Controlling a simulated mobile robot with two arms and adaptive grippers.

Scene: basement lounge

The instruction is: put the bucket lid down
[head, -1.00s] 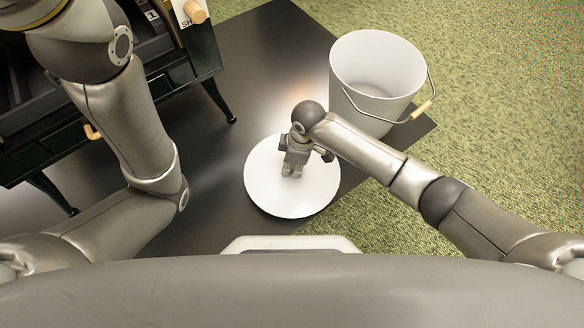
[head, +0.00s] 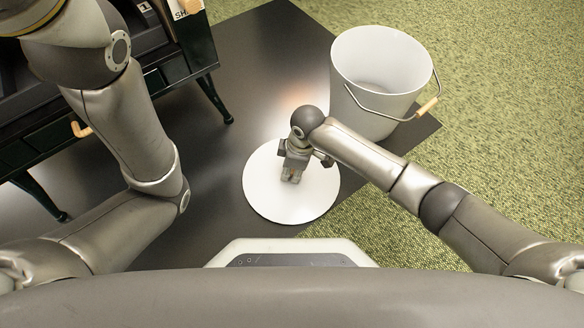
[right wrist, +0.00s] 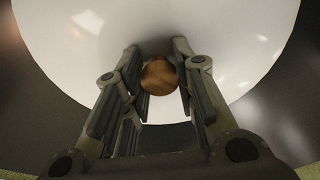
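The round white bucket lid (head: 264,196) is in front of me in the head view, over the dark floor plate. My right gripper (head: 293,174) points down at its middle. In the right wrist view, the lid (right wrist: 62,45) fills the upper part, and my right gripper (right wrist: 158,62) has its fingers closed around the lid's round wooden knob (right wrist: 158,77). The gap between lid and plate is hard to judge. The white bucket (head: 365,112) stands upright beyond the lid to the right, open at the top. My left gripper is out of view.
The dark floor plate (head: 265,55) has free room between the lid and a dark green stove (head: 190,55) on legs at the left. The bucket's wire handle with its wooden grip (head: 427,106) hangs at its right side. Green carpet (head: 500,80) lies to the right.

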